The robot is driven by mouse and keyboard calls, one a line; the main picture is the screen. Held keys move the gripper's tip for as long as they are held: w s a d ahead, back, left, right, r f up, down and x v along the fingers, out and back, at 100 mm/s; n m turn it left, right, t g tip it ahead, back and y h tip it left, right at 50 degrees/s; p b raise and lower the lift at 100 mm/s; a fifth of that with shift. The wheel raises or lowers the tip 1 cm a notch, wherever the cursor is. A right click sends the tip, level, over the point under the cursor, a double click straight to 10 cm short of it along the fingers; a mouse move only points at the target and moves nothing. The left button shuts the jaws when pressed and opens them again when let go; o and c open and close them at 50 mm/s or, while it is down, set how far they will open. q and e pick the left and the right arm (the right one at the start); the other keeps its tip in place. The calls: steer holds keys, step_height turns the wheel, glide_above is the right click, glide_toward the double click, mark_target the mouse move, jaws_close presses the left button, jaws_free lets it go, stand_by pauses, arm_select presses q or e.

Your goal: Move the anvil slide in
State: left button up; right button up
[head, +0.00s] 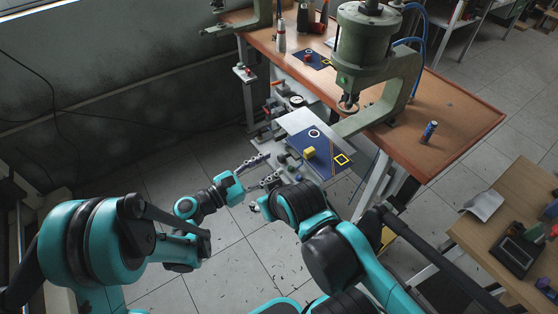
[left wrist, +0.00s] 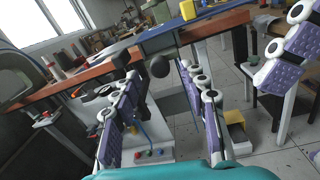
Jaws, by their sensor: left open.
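The anvil slide shows in the head view as a grey plate with a blue top (head: 318,146), sticking out from under the green press (head: 362,40). A yellow block (head: 309,153), a white ring and a yellow square outline show on it. In the left wrist view, the blue plate (left wrist: 190,30) is at the top, with a dark round knob (left wrist: 159,66) below its front edge. My left gripper (head: 275,166) is open just in front of the slide, the knob appearing between its fingertips (left wrist: 161,72). A finger of my right gripper (left wrist: 290,48) shows at the right; its other finger is not clear.
The wooden bench (head: 455,110) carries the press and a blue can (head: 429,132). A second table (head: 490,240) with tools stands at the right. A yellow box (left wrist: 236,130) and a white panel with coloured buttons (left wrist: 150,154) are low below the bench.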

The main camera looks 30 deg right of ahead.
mark_target(279, 160)
arm_select(q)
steer(key=shift+w+d+b, duration=0.2)
steer(key=shift+d+b, duration=0.05)
steer(key=shift+d, duration=0.9)
steer(key=shift+w+d+b, duration=0.15)
steer(key=shift+d+b, duration=0.05)
steer(key=shift+d, duration=0.95)
jaws_close()
